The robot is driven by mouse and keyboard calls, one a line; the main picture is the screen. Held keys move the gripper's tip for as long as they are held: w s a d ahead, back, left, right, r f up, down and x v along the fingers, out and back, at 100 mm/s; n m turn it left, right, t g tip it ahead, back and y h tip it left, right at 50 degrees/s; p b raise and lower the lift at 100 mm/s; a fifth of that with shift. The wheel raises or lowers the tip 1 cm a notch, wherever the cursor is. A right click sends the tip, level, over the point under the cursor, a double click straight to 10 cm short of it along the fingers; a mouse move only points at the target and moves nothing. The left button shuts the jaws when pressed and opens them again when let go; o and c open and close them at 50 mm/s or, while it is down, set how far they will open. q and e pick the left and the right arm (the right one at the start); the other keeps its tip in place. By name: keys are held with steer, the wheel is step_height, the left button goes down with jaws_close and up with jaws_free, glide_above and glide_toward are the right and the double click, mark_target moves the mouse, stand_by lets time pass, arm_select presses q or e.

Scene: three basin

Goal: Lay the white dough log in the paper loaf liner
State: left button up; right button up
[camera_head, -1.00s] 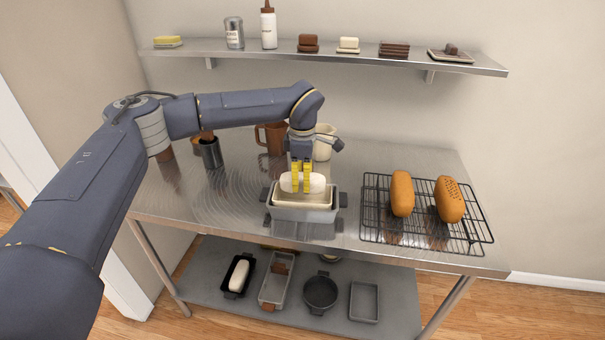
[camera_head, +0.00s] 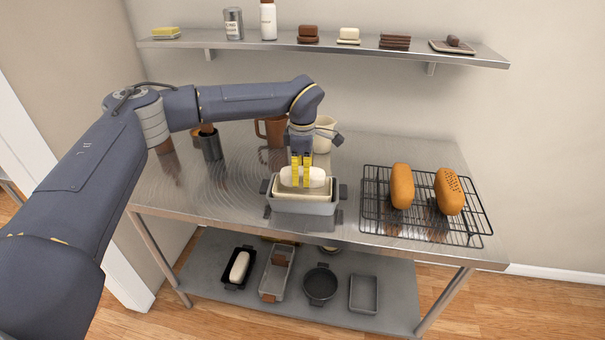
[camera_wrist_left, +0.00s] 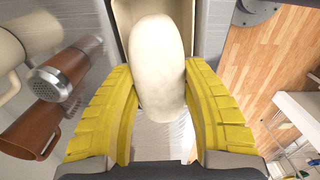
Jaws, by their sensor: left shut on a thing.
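The white dough log (camera_head: 317,177) is held between the yellow fingers of my left gripper (camera_head: 301,178), directly over the loaf pan. In the left wrist view the dough log (camera_wrist_left: 157,65) stands between the two yellow fingers (camera_wrist_left: 160,105). The cream paper loaf liner (camera_head: 290,192) sits inside a grey loaf pan (camera_head: 302,207) on the steel table. The log is at the height of the liner's opening; I cannot tell whether its underside touches the liner. My right gripper is not in view.
A black wire rack (camera_head: 425,228) with two brown loaves (camera_head: 402,186) stands to the right. A brown mug (camera_head: 271,131), a cream jug (camera_head: 325,136) and a dark cup (camera_head: 210,146) stand behind. Several tins, one holding another white log (camera_head: 239,266), are on the lower shelf.

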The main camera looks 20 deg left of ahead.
arm_select(q)
steer(key=shift+f, duration=0.2)
steer(key=shift+f, duration=0.95)
steer(key=o, duration=1.3)
steer(key=shift+o, duration=0.2)
steer(key=shift+r, duration=0.15)
steer(key=shift+r, duration=1.4)
